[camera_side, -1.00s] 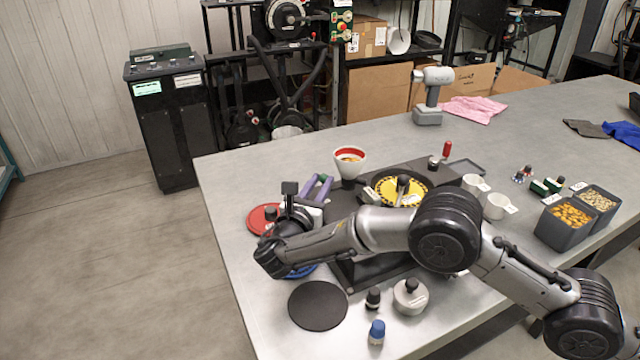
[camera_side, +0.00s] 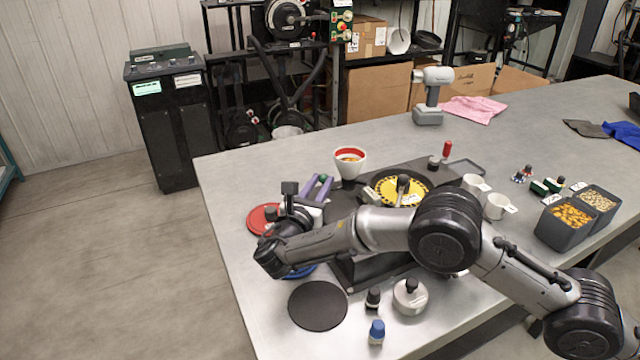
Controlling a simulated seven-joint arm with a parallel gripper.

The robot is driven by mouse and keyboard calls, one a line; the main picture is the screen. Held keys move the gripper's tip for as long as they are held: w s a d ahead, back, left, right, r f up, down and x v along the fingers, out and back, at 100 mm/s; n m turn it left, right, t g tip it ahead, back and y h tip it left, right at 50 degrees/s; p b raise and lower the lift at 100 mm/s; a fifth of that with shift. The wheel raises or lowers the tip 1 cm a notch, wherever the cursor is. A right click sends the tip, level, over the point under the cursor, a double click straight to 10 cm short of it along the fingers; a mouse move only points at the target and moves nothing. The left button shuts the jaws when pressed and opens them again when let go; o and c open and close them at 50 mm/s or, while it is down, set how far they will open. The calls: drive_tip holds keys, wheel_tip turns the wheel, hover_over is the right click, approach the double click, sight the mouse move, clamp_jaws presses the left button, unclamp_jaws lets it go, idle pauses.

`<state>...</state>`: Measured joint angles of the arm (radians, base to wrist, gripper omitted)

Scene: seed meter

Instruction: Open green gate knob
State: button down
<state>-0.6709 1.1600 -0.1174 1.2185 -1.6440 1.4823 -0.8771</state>
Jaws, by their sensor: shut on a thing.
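My gripper (camera_side: 321,184) reaches in beside the black base of the seed meter (camera_side: 345,270), left of the white cup with a red rim (camera_side: 350,163). Its two purple fingers are close together, with a small dark knob-like piece between their tips. No green shows on this piece at this size, so I cannot tell its colour. The yellow and black dial plate (camera_side: 402,190) lies on the base, right of the gripper. My wrist and forearm cover much of the base's front.
A red disc (camera_side: 262,219) and a partly covered blue disc (camera_side: 301,271) lie near my wrist. A black round mat (camera_side: 317,306), a blue-capped bottle (camera_side: 376,333) and a lidded metal pot (camera_side: 410,297) are in front. White cups (camera_side: 496,206) and a seed bin (camera_side: 568,218) stand right.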

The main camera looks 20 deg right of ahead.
drive_tip(key=shift+a, duration=1.1)
drive_tip(key=c, duration=0.7)
unclamp_jaws()
drive_tip(key=shift+s, duration=0.1)
drive_tip(key=v, duration=1.3)
drive_tip(key=shift+s+a, duration=0.2)
drive_tip(key=shift+a, duration=0.05)
drive_tip(key=shift+r, duration=0.1)
